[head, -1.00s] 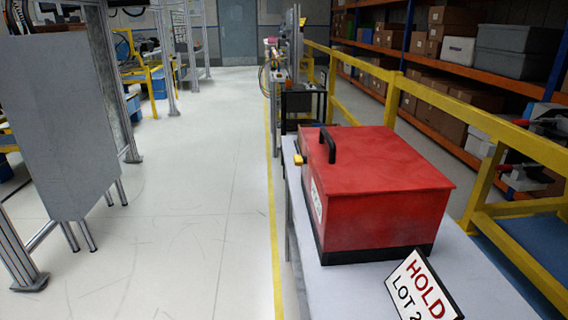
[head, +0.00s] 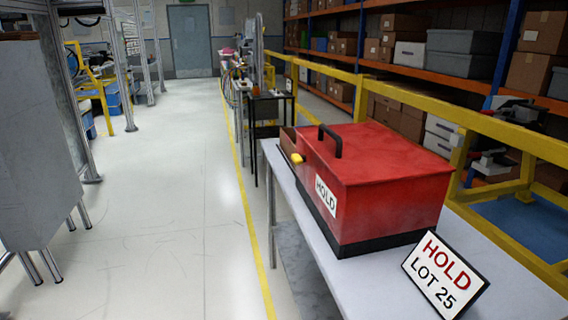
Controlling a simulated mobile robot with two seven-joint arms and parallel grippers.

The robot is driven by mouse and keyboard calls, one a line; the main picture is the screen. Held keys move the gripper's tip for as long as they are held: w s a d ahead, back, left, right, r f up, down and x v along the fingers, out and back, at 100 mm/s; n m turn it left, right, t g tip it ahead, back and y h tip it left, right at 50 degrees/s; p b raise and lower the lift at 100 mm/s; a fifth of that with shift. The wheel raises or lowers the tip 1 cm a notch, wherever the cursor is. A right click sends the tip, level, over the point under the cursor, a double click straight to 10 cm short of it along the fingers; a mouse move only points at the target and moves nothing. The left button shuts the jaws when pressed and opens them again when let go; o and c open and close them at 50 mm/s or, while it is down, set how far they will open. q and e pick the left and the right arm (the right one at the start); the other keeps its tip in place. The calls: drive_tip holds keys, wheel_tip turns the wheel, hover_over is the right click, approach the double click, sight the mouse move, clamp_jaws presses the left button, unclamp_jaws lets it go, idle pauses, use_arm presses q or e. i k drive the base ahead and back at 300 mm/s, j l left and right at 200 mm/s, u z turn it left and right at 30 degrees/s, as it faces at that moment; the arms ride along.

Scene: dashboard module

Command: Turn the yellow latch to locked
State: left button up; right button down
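In the head view a red box (head: 385,180) with a black base and a black top handle (head: 329,142) stands on a narrow light table to the right. A small yellow piece (head: 297,158), which may be the yellow latch, sticks out from the box's left side near its far corner. It is too small to tell its turned position. A white "HOLD" label (head: 326,196) is on the box's left face. Neither of my grippers is in view.
A "HOLD LOT 25" sign (head: 445,275) stands on the table (head: 375,290) in front of the box. A yellow railing (head: 470,122) runs behind the table, with shelves of cartons beyond. A grey panel (head: 35,140) stands at the left. The floor (head: 170,220) between is clear.

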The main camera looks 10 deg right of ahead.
sight(297, 159)
drive_tip(key=i+j+z, duration=0.1)
drive_tip(key=j, duration=0.25)
drive_tip(key=j+z, duration=0.15)
drive_tip(key=j, duration=0.2)
drive_tip(key=i+j+z, duration=0.9)
drive_tip(key=j, duration=0.4)
drive_tip(key=i+j+z, duration=0.45)
drive_tip(key=j, duration=0.4)
drive_tip(key=i+j+z, duration=0.15)
drive_tip(key=j+z, duration=0.3)
drive_tip(key=j, duration=0.45)
drive_tip(key=j+z, duration=0.5)
drive_tip(key=j, duration=0.45)
drive_tip(key=k+j+z, duration=0.15)
drive_tip(key=j+z, duration=0.3)
drive_tip(key=j, duration=0.55)
